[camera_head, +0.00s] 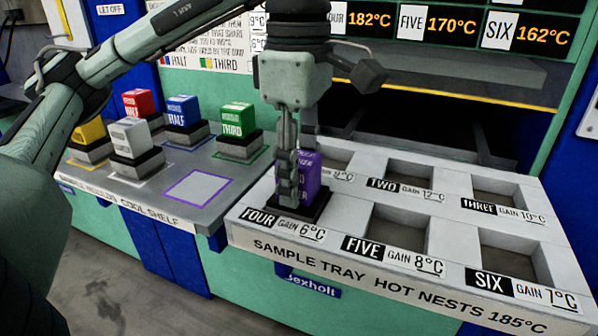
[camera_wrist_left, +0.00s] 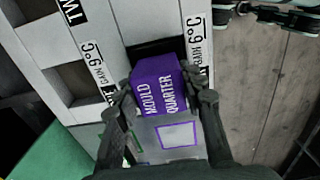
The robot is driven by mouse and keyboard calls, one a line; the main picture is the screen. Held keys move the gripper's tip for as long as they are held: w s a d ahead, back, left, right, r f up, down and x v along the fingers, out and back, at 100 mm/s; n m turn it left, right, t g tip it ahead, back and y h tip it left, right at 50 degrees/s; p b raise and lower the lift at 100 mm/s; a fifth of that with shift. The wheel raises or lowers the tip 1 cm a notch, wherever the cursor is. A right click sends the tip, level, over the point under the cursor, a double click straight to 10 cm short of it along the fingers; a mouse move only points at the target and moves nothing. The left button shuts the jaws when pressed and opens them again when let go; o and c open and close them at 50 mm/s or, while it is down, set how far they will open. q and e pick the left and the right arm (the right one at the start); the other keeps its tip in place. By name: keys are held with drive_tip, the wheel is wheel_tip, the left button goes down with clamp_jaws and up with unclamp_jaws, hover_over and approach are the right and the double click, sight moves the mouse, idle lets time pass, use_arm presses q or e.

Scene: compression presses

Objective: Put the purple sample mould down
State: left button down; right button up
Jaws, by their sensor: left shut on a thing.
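The purple sample mould (camera_head: 311,180) is upright at nest FOUR of the white sample tray (camera_head: 240,231), with its dark base low at the nest. I cannot tell whether the base rests in the nest or hangs just above it. My left gripper (camera_head: 298,190) points down and is shut on the mould. The left wrist view shows the mould's purple block (camera_wrist_left: 155,85), lettered MOULD QUARTER, between my fingers. A purple-outlined square (camera_head: 197,188) on the grey cool shelf (camera_head: 160,196) is empty. My right gripper is not seen.
Green (camera_head: 238,120), blue (camera_head: 183,112), red (camera_head: 138,102), white (camera_head: 130,137) and yellow (camera_head: 89,131) moulds stand on the cool shelf, left of the tray. Nests TWO, THREE, FIVE and SIX look empty. A dark press opening is behind the tray.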

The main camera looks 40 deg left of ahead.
use_arm(q)
drive_tip(key=c, duration=0.9)
unclamp_jaws()
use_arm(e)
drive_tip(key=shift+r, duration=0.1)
use_arm(q)
drive_tip(key=shift+r, duration=0.1)
wheel_tip(320, 180, up, 5)
drive_tip(key=shift+f+p, duration=0.2)
drive_tip(key=shift+p, duration=0.65)
wheel_tip(320, 180, up, 7)
drive_tip(key=p, duration=0.3)
drive_tip(key=shift+f, duration=0.1)
drive_tip(key=shift+r, duration=0.3)
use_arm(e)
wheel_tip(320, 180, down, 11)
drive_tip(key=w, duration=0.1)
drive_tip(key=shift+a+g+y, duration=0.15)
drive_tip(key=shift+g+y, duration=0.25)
